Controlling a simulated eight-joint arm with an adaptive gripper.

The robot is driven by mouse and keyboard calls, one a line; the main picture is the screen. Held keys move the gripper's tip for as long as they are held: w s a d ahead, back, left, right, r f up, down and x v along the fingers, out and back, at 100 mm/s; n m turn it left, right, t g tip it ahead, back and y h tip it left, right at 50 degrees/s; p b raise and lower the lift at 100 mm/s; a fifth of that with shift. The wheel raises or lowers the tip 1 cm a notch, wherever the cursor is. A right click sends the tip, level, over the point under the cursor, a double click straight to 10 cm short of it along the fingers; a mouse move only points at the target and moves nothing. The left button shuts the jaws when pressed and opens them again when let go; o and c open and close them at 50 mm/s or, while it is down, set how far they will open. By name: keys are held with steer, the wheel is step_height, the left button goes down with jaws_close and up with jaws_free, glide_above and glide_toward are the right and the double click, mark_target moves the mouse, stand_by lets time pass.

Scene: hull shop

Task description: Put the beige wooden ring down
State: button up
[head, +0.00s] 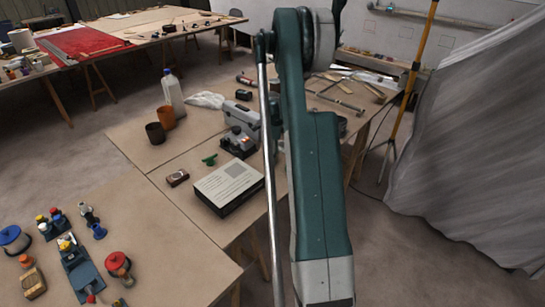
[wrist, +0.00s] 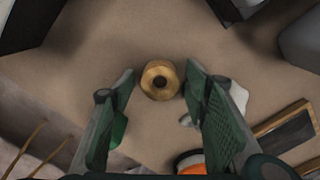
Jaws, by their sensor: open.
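The beige wooden ring (wrist: 160,80) shows in the wrist view, lying on the brown table surface with its dark centre hole facing up. My gripper (wrist: 160,88) is open in the wrist view, with one green finger to the left of the ring and one to the right. Gaps show between the ring and both fingers. In the head view my green arm fills the middle, and I cannot make out the ring or my gripper there.
In the wrist view an orange and white object (wrist: 190,163) and a dark framed piece (wrist: 284,132) lie near the right finger. In the head view a white-topped box (head: 228,186), a grey machine (head: 240,130) and a white bottle (head: 173,93) stand on the table.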

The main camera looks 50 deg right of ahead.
step_height(320, 180, up, 12)
steer(key=p, duration=0.1)
steer(key=shift+p, duration=0.4)
stand_by(0.6)
steer(key=s+a+r+n+t, duration=0.1)
steer(key=a+r+n, duration=0.3)
steer(key=a+r, duration=0.5)
steer(key=s+a+r+n+t+h, duration=0.15)
steer(key=a+r+n, duration=0.35)
steer(key=a, duration=0.9)
steer(key=s+a+r+n+t, duration=0.15)
steer(key=a+r+n, duration=0.25)
steer(key=a+r, duration=0.5)
steer(key=s+a+f+n+t, duration=0.1)
steer(key=s+a+n, duration=0.6)
steer(key=s+a, duration=0.4)
steer(key=s+a+f+n+t+y, duration=0.1)
steer(key=s+a+n, duration=0.6)
steer(key=a, duration=0.9)
steer(key=s+f+t, duration=0.1)
steer(key=s, duration=0.2)
steer(key=shift+s+a+f, duration=0.25)
steer(key=shift+s, duration=0.1)
